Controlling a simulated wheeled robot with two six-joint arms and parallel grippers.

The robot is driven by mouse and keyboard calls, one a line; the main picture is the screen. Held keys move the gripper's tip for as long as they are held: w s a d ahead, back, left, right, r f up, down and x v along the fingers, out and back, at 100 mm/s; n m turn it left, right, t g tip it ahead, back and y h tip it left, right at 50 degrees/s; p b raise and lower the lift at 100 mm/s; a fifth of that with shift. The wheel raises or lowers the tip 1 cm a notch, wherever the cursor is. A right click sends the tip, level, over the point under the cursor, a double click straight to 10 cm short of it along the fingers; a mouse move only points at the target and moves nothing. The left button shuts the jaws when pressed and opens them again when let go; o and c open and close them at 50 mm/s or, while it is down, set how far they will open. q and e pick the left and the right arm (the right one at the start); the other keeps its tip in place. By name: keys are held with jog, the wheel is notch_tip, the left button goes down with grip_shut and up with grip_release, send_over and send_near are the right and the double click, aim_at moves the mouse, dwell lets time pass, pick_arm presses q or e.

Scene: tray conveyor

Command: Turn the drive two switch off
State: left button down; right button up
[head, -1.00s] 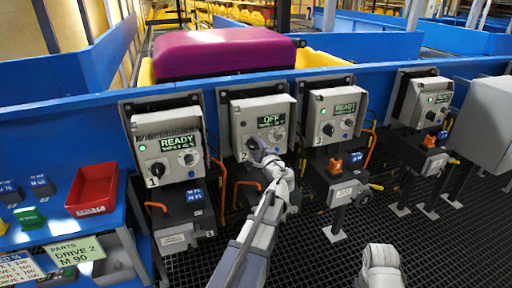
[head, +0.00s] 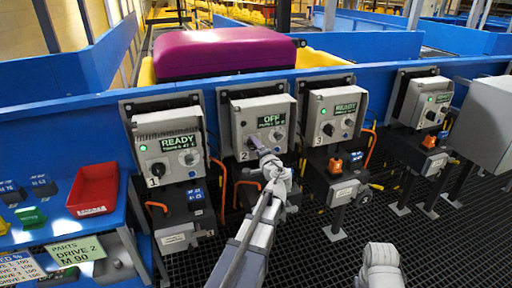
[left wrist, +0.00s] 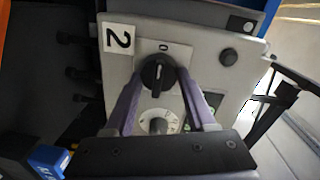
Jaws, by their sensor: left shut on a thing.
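The drive two box (head: 262,125) is a grey panel marked 2, and its display (head: 271,120) reads OFF. Its black rotary switch knob (left wrist: 158,75) shows in the left wrist view, beside a white 2 label (left wrist: 118,38) and below a 0 mark. My left gripper (head: 257,147) is at the front of this box. Its purple-grey fingers lie on both sides of the knob and are shut on it. The fingers hide most of the knob in the head view. My right gripper is not in view.
Box 1 (head: 168,148) and box 3 (head: 335,118) stand either side, both reading READY with green lamps. A purple case (head: 222,52) lies behind the blue wall.

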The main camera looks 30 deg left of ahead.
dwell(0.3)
pick_arm(q)
jog(key=shift+c, duration=1.1)
grip_release()
jog(key=shift+s+d, duration=0.1)
jog(key=v, duration=0.7)
jog(key=shift+s+d+p, duration=0.15)
jog(key=shift+d+p, duration=0.05)
jog(key=shift+p, duration=0.1)
jog(key=s+d+r+g+h+p, duration=0.1)
jog(key=s+d+g+h+p, duration=0.4)
jog(key=s+d+p, duration=0.6)
jog(key=s+d+r+n+g+h+p, duration=0.1)
jog(key=s+d+g+h+p, duration=0.5)
jog(key=s+d+p, duration=0.5)
jog(key=d+p, duration=0.1)
jog(key=d, duration=0.8)
jog(key=shift+s+r+n+h, duration=0.3)
jog(key=shift+s+r+h, duration=0.05)
jog(key=shift+r+h, duration=0.05)
